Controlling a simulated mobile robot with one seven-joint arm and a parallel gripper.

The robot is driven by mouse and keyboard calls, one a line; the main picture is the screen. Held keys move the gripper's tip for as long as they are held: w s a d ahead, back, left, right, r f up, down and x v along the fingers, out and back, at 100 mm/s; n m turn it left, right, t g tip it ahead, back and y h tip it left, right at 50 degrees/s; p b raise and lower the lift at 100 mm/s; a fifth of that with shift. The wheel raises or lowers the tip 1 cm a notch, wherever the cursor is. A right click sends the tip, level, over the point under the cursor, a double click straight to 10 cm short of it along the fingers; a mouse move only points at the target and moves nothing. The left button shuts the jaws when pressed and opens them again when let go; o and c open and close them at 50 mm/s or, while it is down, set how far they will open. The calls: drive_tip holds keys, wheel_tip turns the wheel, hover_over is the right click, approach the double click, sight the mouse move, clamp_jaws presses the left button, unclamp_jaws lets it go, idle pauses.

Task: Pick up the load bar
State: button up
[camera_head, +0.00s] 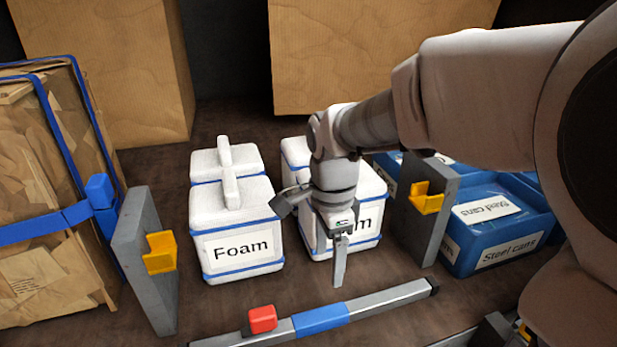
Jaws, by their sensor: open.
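The load bar (377,303) is a long grey bar with a blue middle band and a red block on top toward its left part. It lies across the floor at the front, slanting up to the right, and its left end reaches the picture's bottom edge. My gripper (339,282) points down just behind the bar's blue band, in front of the foam boxes. It is open and empty.
Grey posts with yellow brackets stand at left (134,262) and right (436,222). White foam boxes (236,222) stand between them. Blue steel-cans crates (533,211) are at right, a strapped paper-filled crate (82,207) at left. Wooden boxes (105,70) stand behind. Floor around the bar is mostly clear.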

hover_over(320, 314)
drive_tip(key=d, duration=0.1)
wheel_tip(320, 314, down, 11)
drive_tip(key=shift+f, duration=0.2)
drive_tip(key=f, duration=0.2)
drive_tip(key=a+f, duration=0.1)
drive_tip(key=f, duration=0.1)
drive_tip(key=shift+s, duration=0.1)
drive_tip(key=shift+f, duration=0.6)
clamp_jaws()
drive_tip(key=shift+r, duration=0.1)
idle(0.6)
